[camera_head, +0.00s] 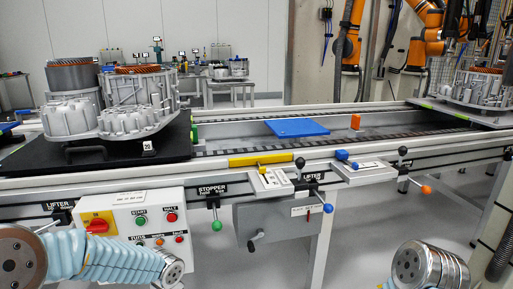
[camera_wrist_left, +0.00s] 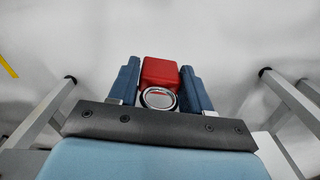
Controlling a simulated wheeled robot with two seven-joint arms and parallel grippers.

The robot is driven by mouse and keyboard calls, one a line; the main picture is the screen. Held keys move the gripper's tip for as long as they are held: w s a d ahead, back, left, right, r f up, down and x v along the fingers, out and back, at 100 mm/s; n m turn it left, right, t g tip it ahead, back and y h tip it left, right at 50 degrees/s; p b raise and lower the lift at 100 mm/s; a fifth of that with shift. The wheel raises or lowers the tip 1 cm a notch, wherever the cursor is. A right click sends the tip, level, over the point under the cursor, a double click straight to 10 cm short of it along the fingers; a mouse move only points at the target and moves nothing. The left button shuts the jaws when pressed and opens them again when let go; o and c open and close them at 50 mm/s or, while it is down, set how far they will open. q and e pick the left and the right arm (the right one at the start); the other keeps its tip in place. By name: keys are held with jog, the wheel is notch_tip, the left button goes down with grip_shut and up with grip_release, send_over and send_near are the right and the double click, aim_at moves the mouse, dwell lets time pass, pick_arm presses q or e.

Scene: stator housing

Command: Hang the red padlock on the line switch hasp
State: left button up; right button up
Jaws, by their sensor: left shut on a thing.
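The red padlock (camera_wrist_left: 161,73) is held between the two blue fingers of my left gripper (camera_wrist_left: 160,85) in the left wrist view. A round silver-rimmed disc shows just below its red body, and I cannot make out its shackle. In the head view my left arm is at the lower left, but its gripper and the padlock are out of frame. The white control box (camera_head: 147,222) on the conveyor front carries a red line switch on a yellow plate (camera_head: 98,224) at its left end. The hasp is too small to tell. My right gripper is not in view.
The box also has several push buttons. Stopper and lifter levers with coloured knobs (camera_head: 216,226) stick out along the conveyor front. A grey box with a crank (camera_head: 277,220) hangs to the right. Stator housings (camera_head: 125,100) stand on a black pallet above.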

pick_arm(q)
jog(key=shift+f, duration=0.1)
jog(key=shift+f, duration=1.6)
